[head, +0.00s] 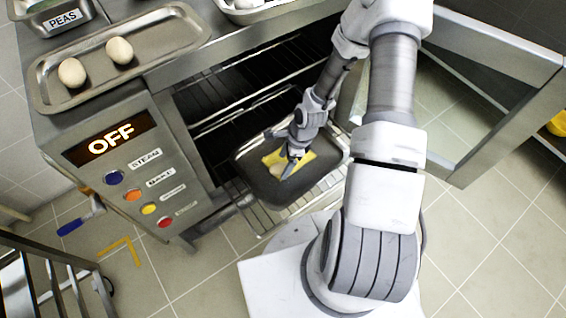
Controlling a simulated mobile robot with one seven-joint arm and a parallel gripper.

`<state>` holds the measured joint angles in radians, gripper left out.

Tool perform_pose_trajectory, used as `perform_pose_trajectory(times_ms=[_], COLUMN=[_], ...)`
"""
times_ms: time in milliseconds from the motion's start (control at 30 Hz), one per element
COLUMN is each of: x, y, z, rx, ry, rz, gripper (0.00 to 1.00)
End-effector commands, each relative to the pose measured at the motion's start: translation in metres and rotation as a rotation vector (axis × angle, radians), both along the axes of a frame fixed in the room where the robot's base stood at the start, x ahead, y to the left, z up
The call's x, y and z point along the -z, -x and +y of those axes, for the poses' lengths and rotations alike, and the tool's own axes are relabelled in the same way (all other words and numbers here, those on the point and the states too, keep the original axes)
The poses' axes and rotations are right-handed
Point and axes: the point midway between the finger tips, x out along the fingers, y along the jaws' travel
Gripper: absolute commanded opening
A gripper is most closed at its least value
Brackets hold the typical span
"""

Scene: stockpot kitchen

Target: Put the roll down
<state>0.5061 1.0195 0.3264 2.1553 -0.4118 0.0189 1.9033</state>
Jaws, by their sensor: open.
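A pale roll (278,170) lies on a yellow patch (304,160) in a dark baking tray (262,190). The tray rests on a pulled-out wire rack (325,190) of the open oven. My gripper (288,170) is low over the tray, right beside the roll and partly covering it. Its jaws are open; whether a finger still touches the roll cannot be told. Two more pale rolls (72,73) (119,50) lie in a metal tray (185,22) on top of the oven.
The oven front reads OFF above several coloured buttons (133,195). The open oven door (505,120) stands to the right. A bin labelled PEAS (62,20) is at the top left. A metal rail stand (50,275) is at the lower left. Tiled floor is clear at lower right.

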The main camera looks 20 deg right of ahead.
Motion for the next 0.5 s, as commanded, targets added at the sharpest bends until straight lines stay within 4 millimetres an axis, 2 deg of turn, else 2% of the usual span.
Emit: perform_pose_trajectory(times_ms=[33, 200, 400, 500], x=[-0.016, -0.054, -0.086, -0.094], y=[0.000, 0.002, 0.005, 0.005], z=[-0.004, -0.014, -0.023, -0.025], rx=[0.004, 0.003, 0.003, 0.001], ry=[0.001, 0.001, 0.001, 0.000], rz=[-0.003, -0.003, -0.002, -0.002], gripper=[0.83, 0.83, 0.83, 0.83])
